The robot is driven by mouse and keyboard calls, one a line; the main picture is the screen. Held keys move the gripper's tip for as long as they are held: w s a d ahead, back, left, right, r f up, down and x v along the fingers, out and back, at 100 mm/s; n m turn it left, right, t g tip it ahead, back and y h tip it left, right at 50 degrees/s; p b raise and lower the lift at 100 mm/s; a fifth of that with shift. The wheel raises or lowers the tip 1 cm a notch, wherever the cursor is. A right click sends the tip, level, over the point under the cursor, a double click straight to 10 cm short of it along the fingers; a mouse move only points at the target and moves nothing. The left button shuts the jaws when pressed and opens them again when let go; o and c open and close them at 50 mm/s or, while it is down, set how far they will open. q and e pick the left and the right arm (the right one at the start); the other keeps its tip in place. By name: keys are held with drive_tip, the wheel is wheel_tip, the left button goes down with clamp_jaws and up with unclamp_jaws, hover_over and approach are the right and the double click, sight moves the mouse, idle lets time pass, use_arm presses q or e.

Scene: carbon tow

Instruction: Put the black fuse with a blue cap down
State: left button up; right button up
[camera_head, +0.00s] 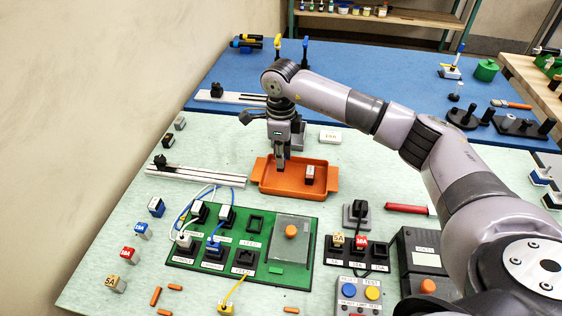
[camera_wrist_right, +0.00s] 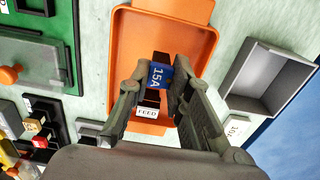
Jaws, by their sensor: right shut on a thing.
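My right gripper (camera_head: 281,163) points down over the left part of the orange tray (camera_head: 265,185). In the right wrist view its two fingers (camera_wrist_right: 155,88) are closed on the sides of the black fuse with a blue cap (camera_wrist_right: 158,74). The cap reads 15A in white. The fuse is over the tray floor, and I cannot tell whether it touches it. In the head view the fingers largely hide it.
A green panel (camera_head: 190,257) with sockets and cables lies at the front left of the tray. A grey open bin (camera_wrist_right: 268,80) stands beside the tray. Several loose fuses, including a blue one (camera_head: 156,207), line the left edge.

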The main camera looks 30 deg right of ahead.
sight(281, 170)
wheel_tip(281, 170, down, 3)
drive_tip(key=shift+f, duration=0.1)
drive_tip(key=o, duration=0.9)
drive_tip(key=shift+c, duration=0.2)
drive_tip(key=shift+r, duration=0.25)
wheel_tip(281, 170, up, 12)
drive_tip(key=shift+f+b, duration=0.1)
drive_tip(key=shift+b, duration=0.7)
